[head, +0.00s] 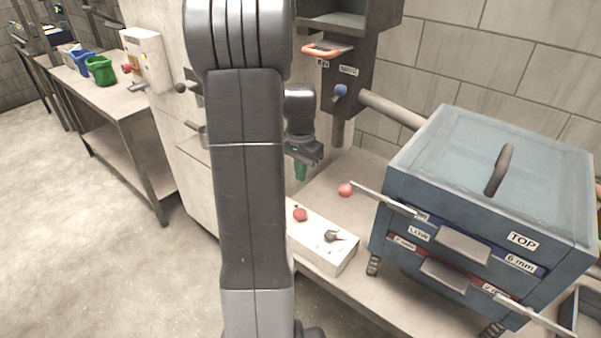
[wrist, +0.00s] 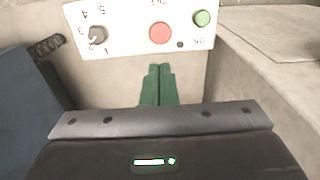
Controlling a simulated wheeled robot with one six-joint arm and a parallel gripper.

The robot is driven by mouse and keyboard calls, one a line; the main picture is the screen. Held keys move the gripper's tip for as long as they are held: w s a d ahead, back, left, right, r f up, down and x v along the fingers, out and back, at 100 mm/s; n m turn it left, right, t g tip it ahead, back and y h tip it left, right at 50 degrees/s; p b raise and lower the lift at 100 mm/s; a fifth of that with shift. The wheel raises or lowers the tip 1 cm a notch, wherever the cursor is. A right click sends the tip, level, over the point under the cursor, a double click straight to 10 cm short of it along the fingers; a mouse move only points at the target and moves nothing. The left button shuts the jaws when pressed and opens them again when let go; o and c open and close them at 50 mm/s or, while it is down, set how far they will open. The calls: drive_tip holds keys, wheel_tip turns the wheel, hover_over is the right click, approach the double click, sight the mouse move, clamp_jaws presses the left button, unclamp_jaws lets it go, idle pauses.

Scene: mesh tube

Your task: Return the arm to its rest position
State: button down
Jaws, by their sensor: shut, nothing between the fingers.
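My gripper (head: 301,171) hangs in the head view just right of my dark arm column, above the bench and behind the white control box. Its green fingers (wrist: 158,84) are together and empty in the wrist view, pointing toward the control box (wrist: 130,42). The fingertips appear apart from the box. My arm hides part of the bench and the box's left end in the head view.
The control box (head: 327,258) has a red button and a black knob. A blue two-drawer sieve cabinet (head: 480,190) stands on the right, with metal rails sticking out. A red ball-like knob (head: 345,190) is near it. Green (head: 101,70) and blue bins stand on the far-left table.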

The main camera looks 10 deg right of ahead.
idle(0.4)
hover_over(299, 211)
drive_tip(key=f, duration=0.8)
drive_tip(key=shift+s+d, duration=0.1)
drive_tip(key=shift+s, duration=0.15)
drive_tip(key=shift+w+f+b, duration=0.1)
drive_tip(key=shift+w+b, duration=0.1)
drive_tip(key=shift+b, duration=0.35)
wheel_tip(299, 211, up, 9)
drive_tip(key=shift+s+f, duration=0.2)
drive_tip(key=shift+f, duration=0.1)
